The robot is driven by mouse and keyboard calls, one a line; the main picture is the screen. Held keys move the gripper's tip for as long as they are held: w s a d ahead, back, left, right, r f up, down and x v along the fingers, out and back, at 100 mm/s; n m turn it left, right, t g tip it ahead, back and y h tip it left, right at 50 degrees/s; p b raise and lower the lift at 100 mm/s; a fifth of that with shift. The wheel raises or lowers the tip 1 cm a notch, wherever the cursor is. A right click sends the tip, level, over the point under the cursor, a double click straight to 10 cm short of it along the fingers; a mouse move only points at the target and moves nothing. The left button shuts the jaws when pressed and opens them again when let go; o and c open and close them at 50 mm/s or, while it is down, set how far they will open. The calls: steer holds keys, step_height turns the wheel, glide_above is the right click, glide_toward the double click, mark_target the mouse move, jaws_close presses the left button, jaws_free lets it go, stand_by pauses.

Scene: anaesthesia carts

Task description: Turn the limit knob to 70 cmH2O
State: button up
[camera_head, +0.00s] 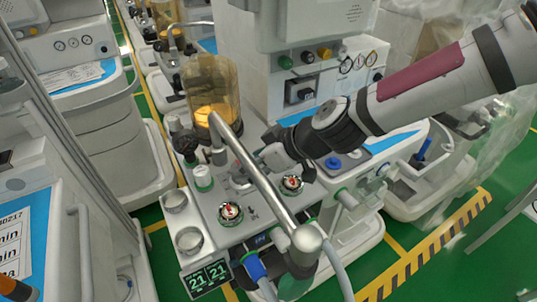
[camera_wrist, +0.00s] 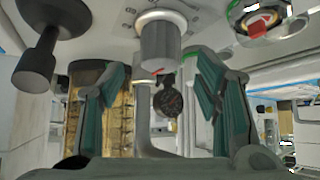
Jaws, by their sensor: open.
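In the wrist view, a silver-grey cylindrical knob (camera_wrist: 160,45) with printed marks around its base is at the top centre; it appears to be the limit knob. My gripper (camera_wrist: 161,82) is open, with one finger to each side of the knob's line and its tips just short of the knob, not seen touching it. The marks are too small to read its setting. In the head view, my gripper (camera_head: 251,166) reaches over the cart's top panel, behind a slanted metal bar. The bar and gripper largely hide the knob there.
The metal bar (camera_head: 262,180) crosses in front of my gripper. Two round gauges with red markings, one left (camera_head: 230,212) and one right (camera_head: 292,184), sit on the panel. A black knob (camera_wrist: 36,65) hangs left of the grey knob. An amber canister (camera_head: 210,85) stands behind.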

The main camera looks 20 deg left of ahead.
steer(key=v, duration=0.7)
steer(key=shift+f, duration=0.1)
